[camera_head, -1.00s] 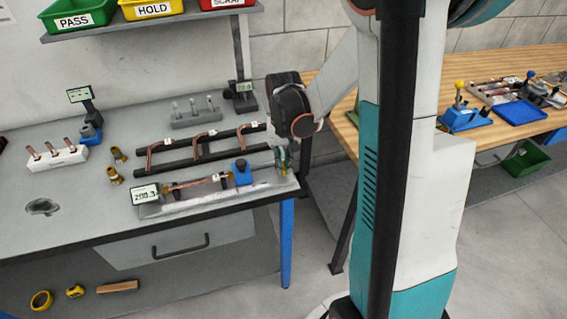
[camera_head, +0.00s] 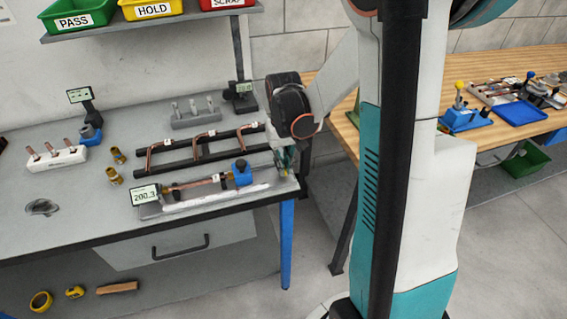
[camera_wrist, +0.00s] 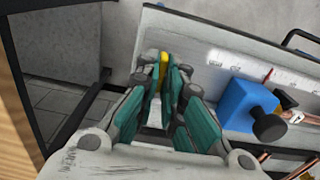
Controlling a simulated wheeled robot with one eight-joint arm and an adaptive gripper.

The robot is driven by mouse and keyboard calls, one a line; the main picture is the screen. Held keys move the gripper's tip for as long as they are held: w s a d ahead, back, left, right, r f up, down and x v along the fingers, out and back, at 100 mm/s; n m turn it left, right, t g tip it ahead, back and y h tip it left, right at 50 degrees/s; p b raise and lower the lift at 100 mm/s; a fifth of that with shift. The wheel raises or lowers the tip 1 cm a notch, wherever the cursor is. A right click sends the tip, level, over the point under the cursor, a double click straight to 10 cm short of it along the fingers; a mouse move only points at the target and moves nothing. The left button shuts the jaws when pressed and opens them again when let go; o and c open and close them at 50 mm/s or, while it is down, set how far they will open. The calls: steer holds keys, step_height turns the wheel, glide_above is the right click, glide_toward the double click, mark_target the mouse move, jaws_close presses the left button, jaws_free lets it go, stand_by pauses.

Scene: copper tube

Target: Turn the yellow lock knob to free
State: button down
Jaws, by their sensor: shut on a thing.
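The yellow lock knob (camera_wrist: 163,66) shows in the wrist view as a narrow yellow strip at the end of the measuring fixture. My gripper (camera_wrist: 165,75) has its teal fingers on both sides of the knob and is shut on it. The fingers hide most of the knob, so its lock position cannot be told. In the head view my gripper (camera_head: 283,160) is at the right end of the fixture (camera_head: 215,198), beside the blue block (camera_head: 241,174). The blue block also shows in the wrist view (camera_wrist: 243,104), with a black knob on its side.
A copper tube (camera_head: 200,182) lies along the fixture, left of the blue block. A digital display (camera_head: 145,194) stands at the fixture's left end. A black rack (camera_head: 185,162) with bent copper tubes lies behind. The bench's right edge is close to my gripper.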

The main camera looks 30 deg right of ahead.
steer(key=c, duration=1.7)
jaws_free()
step_height(320, 180, up, 12)
